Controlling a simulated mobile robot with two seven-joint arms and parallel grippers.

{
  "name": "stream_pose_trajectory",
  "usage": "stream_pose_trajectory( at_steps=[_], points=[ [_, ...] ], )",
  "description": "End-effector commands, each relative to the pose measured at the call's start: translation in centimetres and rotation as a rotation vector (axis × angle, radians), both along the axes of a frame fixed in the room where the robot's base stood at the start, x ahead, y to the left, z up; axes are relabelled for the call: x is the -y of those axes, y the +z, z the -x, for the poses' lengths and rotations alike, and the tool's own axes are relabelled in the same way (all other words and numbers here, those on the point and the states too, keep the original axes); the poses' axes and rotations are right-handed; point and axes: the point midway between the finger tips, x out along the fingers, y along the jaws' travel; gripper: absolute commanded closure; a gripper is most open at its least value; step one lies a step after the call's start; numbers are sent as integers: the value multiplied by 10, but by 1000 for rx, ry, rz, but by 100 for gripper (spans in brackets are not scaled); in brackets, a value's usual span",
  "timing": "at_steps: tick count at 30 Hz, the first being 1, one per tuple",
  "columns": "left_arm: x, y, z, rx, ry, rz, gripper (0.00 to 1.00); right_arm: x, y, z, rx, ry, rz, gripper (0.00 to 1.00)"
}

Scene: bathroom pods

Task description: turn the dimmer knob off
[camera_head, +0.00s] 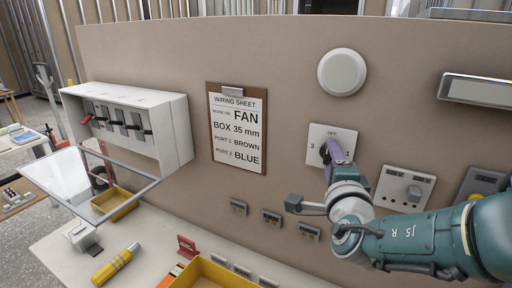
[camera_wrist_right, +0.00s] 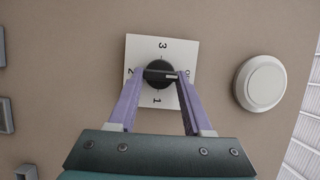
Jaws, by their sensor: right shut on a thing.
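The dimmer knob (camera_wrist_right: 159,70) is black and round with a bar grip, on a white square plate (camera_wrist_right: 145,46) marked 3, 2 and 1. In the head view the plate (camera_head: 317,132) shows OFF at its top and 3 at its left. My right gripper (camera_wrist_right: 160,76) is shut on the knob's bar, one purple finger at each end. The bar's white mark lies at the right in the wrist view, toward the partly hidden OFF label. In the head view my right gripper (camera_head: 327,154) covers most of the knob. My left gripper is in neither view.
A round white disc (camera_head: 342,72) is above the plate. Small sockets (camera_head: 271,217) line the wall below. A wiring sheet (camera_head: 237,129), a white switch box (camera_head: 175,130) and a yellow bin (camera_head: 212,275) are left.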

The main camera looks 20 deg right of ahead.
Motion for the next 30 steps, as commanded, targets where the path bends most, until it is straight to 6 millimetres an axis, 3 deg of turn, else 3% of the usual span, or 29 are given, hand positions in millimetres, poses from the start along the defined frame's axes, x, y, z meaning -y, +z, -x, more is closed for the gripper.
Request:
stream_pose_trajectory(
  at_steps=[3, 4, 11, 20, 23, 30],
  points=[
    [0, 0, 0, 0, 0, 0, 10, 0, 0, 0, -1, 1, 3, 100],
    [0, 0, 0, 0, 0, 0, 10, 0, 0, 0, -1, 1, 3, 47],
    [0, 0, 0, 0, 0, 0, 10, 0, 0, 0, -1, 1, 2, 21],
    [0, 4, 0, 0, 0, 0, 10, -1, 1, 3, -2, 1, 1, 20],
    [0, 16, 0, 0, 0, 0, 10, -6, 4, 12, -4, 2, 1, 20],
    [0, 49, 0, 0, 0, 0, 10, -29, 5, 56, -5, 2, -1, 20]
  ],
)
